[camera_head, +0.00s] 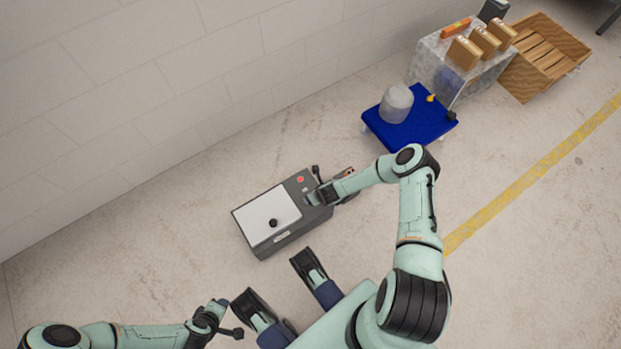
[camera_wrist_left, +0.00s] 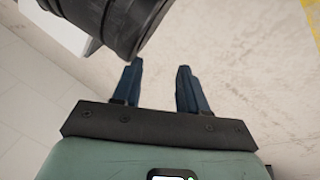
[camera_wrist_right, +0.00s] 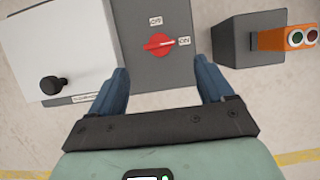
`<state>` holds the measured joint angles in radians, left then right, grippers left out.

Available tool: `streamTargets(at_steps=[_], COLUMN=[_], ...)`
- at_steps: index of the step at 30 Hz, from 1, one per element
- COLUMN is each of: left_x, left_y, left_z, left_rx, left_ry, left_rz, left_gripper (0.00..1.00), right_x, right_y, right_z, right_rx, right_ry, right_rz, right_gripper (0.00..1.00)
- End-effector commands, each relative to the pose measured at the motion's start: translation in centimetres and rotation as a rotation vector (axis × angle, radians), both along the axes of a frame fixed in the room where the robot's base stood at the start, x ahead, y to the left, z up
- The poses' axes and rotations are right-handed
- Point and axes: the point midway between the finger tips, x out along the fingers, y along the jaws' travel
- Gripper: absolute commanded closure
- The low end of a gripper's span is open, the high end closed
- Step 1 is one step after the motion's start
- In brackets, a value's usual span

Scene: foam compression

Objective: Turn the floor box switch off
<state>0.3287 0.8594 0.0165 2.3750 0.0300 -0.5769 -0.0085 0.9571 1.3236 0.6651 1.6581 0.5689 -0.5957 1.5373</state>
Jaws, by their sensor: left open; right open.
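The floor box (camera_head: 270,216) is dark grey with a white lid and stands on the floor near the wall. Its red rotary switch (camera_wrist_right: 158,42) lies on the grey panel, with an OFF label (camera_wrist_right: 156,21) above it and an ON label (camera_wrist_right: 184,41) to its right. The red handle lies crosswise, in line with ON. The switch also shows in the head view (camera_head: 300,179). My right gripper (camera_wrist_right: 161,76) is open and empty, its fingers spread either side of the switch's line. My left gripper (camera_wrist_left: 159,68) is open and empty, away from the box.
A dark grey block with an orange button unit (camera_wrist_right: 285,38) stands right beside the floor box. A black knob (camera_wrist_right: 53,85) rises from the white lid. A blue cart (camera_head: 408,130) and a wooden crate (camera_head: 540,60) stand farther back. Floor left of the box is clear.

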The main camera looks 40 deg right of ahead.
Motion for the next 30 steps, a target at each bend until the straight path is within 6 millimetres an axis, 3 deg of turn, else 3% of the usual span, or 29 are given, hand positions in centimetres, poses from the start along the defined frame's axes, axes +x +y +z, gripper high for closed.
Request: streamTargets(at_steps=[3, 12, 18, 26, 27, 30], left_x=[-2.0, -6.3, -7.6, -7.8, -7.8, -7.8], left_y=[0.3, 0.9, 1.0, 1.1, 1.1, 1.0], left_z=[-2.2, -5.3, -5.9, -5.9, -5.9, -5.9], left_rx=[-0.004, -0.012, -0.016, -0.016, -0.016, -0.015], left_ry=[0.070, 0.213, 0.256, 0.261, 0.261, 0.260], left_rz=[0.004, 0.016, 0.019, 0.020, 0.019, 0.019], left_gripper=[0.57, 0.57, 0.57, 0.57, 0.57, 0.57], right_x=[0.8, 2.5, 2.9, 3.0, 3.0, 3.0], right_y=[0.0, -0.2, -0.3, -0.3, -0.3, -0.3], right_z=[-2.4, -6.3, -7.3, -7.3, -7.3, -7.3], right_rx=[0.001, 0.001, -0.001, 0.000, 0.000, 0.000], right_ry=[0.001, 0.001, 0.001, 0.001, 0.000, 0.000], right_rz=[0.001, 0.004, 0.005, 0.005, 0.005, 0.005], right_gripper=[0.19, 0.19, 0.19, 0.19, 0.22, 0.55])
